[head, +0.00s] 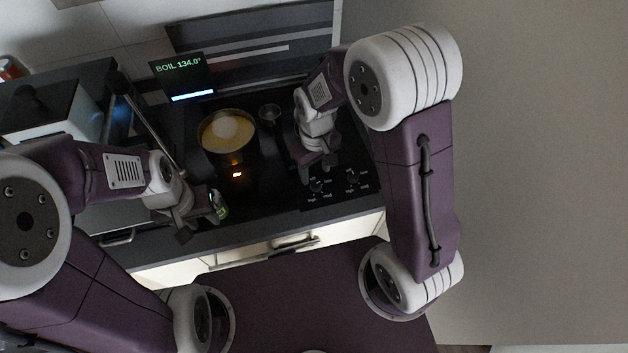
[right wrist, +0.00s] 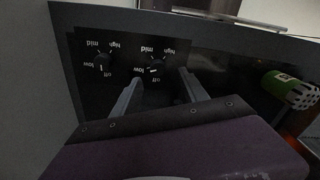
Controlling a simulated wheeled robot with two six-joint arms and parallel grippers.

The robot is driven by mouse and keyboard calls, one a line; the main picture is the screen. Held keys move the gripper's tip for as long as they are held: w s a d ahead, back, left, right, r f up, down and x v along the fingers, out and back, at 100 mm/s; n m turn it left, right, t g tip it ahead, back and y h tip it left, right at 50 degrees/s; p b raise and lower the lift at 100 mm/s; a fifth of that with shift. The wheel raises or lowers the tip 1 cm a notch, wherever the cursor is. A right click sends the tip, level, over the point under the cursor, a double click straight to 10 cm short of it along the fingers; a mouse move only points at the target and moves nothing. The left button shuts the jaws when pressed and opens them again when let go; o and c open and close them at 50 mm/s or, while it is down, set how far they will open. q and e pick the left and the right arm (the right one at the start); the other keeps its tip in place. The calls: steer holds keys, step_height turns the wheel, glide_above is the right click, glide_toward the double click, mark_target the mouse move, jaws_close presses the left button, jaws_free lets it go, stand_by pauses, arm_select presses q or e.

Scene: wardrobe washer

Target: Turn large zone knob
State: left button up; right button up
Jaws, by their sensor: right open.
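Two dark knobs sit on the black control panel, each ringed by off, low, mid and high labels. One knob (right wrist: 153,69) lies ahead of and between the fingertips of my right gripper (right wrist: 160,80). The other knob (right wrist: 101,65) is to its left in the right wrist view. In the head view they are the left knob (head: 317,187) and right knob (head: 352,180). Which one is the large zone's cannot be told. My right gripper (head: 316,172) is open and empty above the left one; contact cannot be told. My left gripper (head: 198,226) is beside a green-labelled shaker (head: 219,206); its jaws are unclear.
A pot of yellowish contents (head: 222,137) stands on the black cooktop behind a glowing orange light (head: 236,175). A display (head: 184,77) reads BOIL 134.0°. A small dark cup (head: 270,115) is right of the pot. The counter's front edge lies below the knobs.

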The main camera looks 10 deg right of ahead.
mark_target(316, 184)
steer(key=f, duration=0.4)
steer(key=w+f, duration=0.1)
steer(key=f, duration=0.2)
steer(key=shift+w+d, duration=0.1)
steer(key=shift+d, duration=0.15)
steer(key=shift+s+a+f, duration=0.1)
steer(key=shift+s+f, duration=0.15)
steer(key=shift+f, duration=0.2)
steer(key=shift+w, duration=0.1)
jaws_close()
